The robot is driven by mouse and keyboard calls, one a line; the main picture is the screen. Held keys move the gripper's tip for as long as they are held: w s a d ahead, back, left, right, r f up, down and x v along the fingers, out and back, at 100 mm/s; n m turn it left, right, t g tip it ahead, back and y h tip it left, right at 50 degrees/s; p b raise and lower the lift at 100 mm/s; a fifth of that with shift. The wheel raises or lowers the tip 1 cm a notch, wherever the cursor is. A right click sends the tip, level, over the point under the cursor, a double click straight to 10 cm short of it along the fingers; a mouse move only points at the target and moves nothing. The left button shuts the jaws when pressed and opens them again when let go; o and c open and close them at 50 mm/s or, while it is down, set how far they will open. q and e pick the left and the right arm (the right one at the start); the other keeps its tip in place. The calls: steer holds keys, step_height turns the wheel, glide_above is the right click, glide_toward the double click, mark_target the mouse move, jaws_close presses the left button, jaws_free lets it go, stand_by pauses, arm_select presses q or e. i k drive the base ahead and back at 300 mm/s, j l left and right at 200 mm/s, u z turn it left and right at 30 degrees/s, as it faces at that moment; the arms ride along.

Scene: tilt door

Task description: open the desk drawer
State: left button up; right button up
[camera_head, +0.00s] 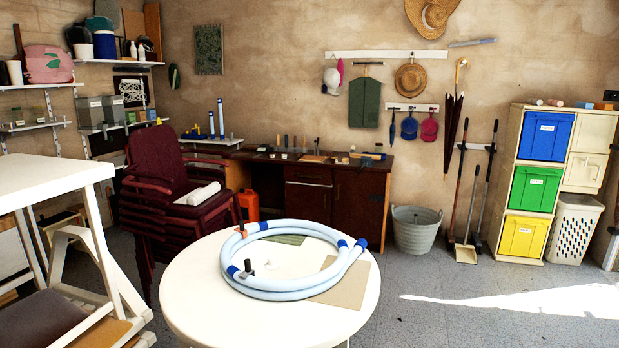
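A dark reddish-brown wooden desk (358,210) stands against the back wall, beyond the round white table. A larger front panel sits below the drawer, partly hidden by the hose on the round table. Neither of my grippers is in view.
A round white table (230,312) with a coiled pale blue hose (300,291) stands in front of the desk. Stacked dark red chairs (150,208) stand left of it. A grey metal bucket (414,232) is at the desk's right. Grey floor at right is mostly clear.

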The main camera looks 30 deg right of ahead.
mark_target(303, 174)
steer(key=i+l+z, duration=0.25)
steer(key=l+z, duration=0.2)
steer(key=l, duration=0.15)
steer(key=i+l+z, duration=1.2)
steer(key=z, duration=0.15)
steer(key=i+u, duration=0.15)
steer(key=i, duration=0.65)
steer(key=i+l+u, duration=0.15)
steer(key=i, duration=0.6)
steer(key=i+u, duration=0.15)
steer(key=i, duration=0.35)
steer(key=i+l+u, duration=0.1)
steer(key=i, duration=0.4)
steer(key=i+l+u, duration=0.15)
steer(key=i, duration=0.4)
steer(key=i+l+u, duration=0.15)
steer(key=i, duration=0.35)
steer(key=i+j+u, duration=0.15)
steer(key=i+u, duration=1.05)
steer(key=i+j, duration=0.25)
steer(key=i, duration=0.2)
steer(key=i+j, duration=0.3)
steer(key=i+z, duration=0.05)
steer(key=i, duration=0.05)
